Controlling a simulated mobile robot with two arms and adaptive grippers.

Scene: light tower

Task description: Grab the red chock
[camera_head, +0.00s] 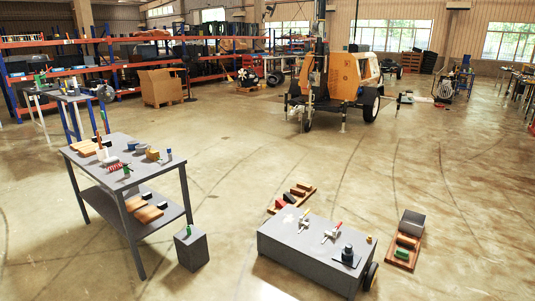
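A wooden board (418,237) lies on the floor right of the low grey box. On it are a dark grey block, an orange-red block (406,241) and a green block (402,253). A second board (308,188) lies behind the low box and bears small blocks, among them a reddish one (279,203) and a black one (289,197). The blocks are small here, and I cannot tell for sure which is the red chock. Neither of my grippers is in view.
A grey table (118,150) with tools and a lower shelf stands at left, with a small grey box (191,248) beside it. The low grey box (300,262) bears small fittings. The light tower trailer (345,75) stands behind. The floor between is largely clear.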

